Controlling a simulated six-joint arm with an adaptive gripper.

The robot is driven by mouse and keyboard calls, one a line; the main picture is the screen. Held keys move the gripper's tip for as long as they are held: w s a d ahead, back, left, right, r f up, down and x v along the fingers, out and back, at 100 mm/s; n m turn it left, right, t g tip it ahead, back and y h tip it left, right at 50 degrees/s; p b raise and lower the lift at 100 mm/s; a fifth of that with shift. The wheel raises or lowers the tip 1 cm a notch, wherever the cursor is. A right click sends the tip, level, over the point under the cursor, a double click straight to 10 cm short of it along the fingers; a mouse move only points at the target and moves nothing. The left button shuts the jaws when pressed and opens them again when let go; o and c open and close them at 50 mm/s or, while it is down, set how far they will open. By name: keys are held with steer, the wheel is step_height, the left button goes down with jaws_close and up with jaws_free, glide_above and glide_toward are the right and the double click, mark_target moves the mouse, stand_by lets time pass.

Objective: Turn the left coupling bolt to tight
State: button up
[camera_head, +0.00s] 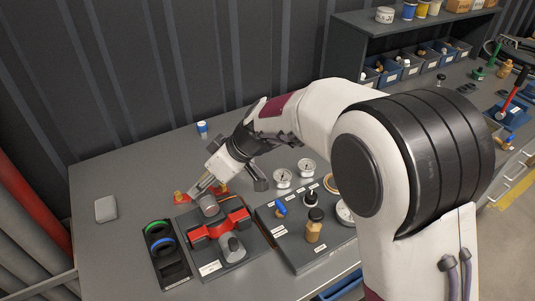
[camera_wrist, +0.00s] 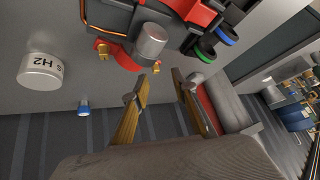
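The red and grey pump (camera_head: 219,232) stands on a dark plate on the bench. Its red coupling flange (camera_wrist: 125,52) shows in the wrist view with a brass bolt at each end. The bolt nearer the green and blue rings (camera_wrist: 156,67) is on the left in the head view (camera_head: 179,197). The other bolt (camera_wrist: 102,50) is on the opposite side. My gripper (camera_wrist: 161,77) is open and empty, its fingertips close to the ring-side bolt. I cannot tell the remaining gap. In the head view, my gripper (camera_head: 196,189) is over the pump's far left part.
A holder with green and blue rings (camera_head: 160,242) lies left of the pump. A panel with gauges and valves (camera_head: 305,222) is right. A blue-and-white container (camera_head: 202,128) stands behind. A grey box (camera_head: 105,208) sits on otherwise clear bench at the left.

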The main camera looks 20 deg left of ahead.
steer(key=shift+s+d+r+m+t+h, duration=0.15)
steer(key=shift+d+r+m+h, duration=0.2)
steer(key=shift+d+r+m, duration=0.35)
steer(key=shift+s+d+r+m+t+h, duration=0.15)
steer(key=shift+d+r+m+h, duration=0.2)
steer(key=shift+d, duration=0.55)
steer(key=w+d+r+m+t+h, duration=0.3)
steer(key=d+r+m, duration=0.6)
steer(key=d, duration=0.3)
steer(key=shift+d+t+h, duration=0.2)
steer(key=shift+t+h, duration=0.3)
steer(key=shift+h, duration=0.2)
steer(key=shift+c, duration=0.4)
